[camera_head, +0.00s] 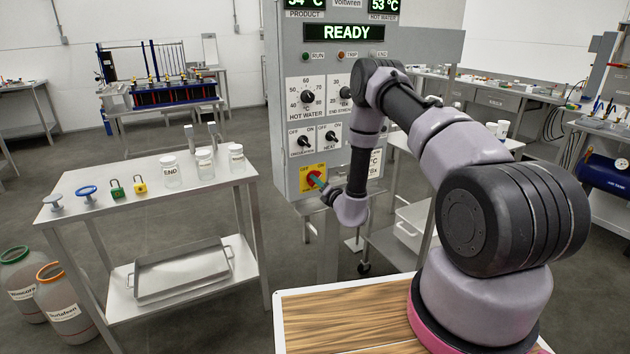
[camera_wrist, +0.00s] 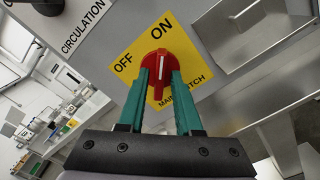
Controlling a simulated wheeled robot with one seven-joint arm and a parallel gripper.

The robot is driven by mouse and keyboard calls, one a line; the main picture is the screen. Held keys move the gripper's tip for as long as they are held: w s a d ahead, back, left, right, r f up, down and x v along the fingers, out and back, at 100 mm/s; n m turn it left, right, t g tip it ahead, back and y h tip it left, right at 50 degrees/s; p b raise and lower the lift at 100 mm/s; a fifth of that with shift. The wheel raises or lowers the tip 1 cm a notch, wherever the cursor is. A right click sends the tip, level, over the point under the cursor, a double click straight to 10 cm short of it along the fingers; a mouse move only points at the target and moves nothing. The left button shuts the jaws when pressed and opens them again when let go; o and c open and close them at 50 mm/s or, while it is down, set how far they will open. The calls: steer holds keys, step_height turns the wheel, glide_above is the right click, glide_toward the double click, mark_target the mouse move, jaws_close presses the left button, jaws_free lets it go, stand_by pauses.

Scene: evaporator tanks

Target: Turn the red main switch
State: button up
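The red main switch (camera_wrist: 161,76) sits on a yellow plate (camera_wrist: 128,82) marked OFF and ON. In the wrist view its white line points up, nearer the ON word than the OFF word. The fingertips hide parts of the knob's sides and some of the plate's lettering. In the head view the yellow plate (camera_head: 306,176) is low on the grey control cabinet, with my gripper (camera_head: 318,183) at it from the right.
The cabinet (camera_head: 288,140) shows a lit READY display (camera_head: 347,32) and several black knobs above the switch. A steel table (camera_head: 120,205) with jars, padlocks and valve wheels stands left. A tray (camera_head: 180,272) lies on its lower shelf. Floor is open between table and cabinet.

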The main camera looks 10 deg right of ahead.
jaws_close()
steer(key=shift+n, duration=1)
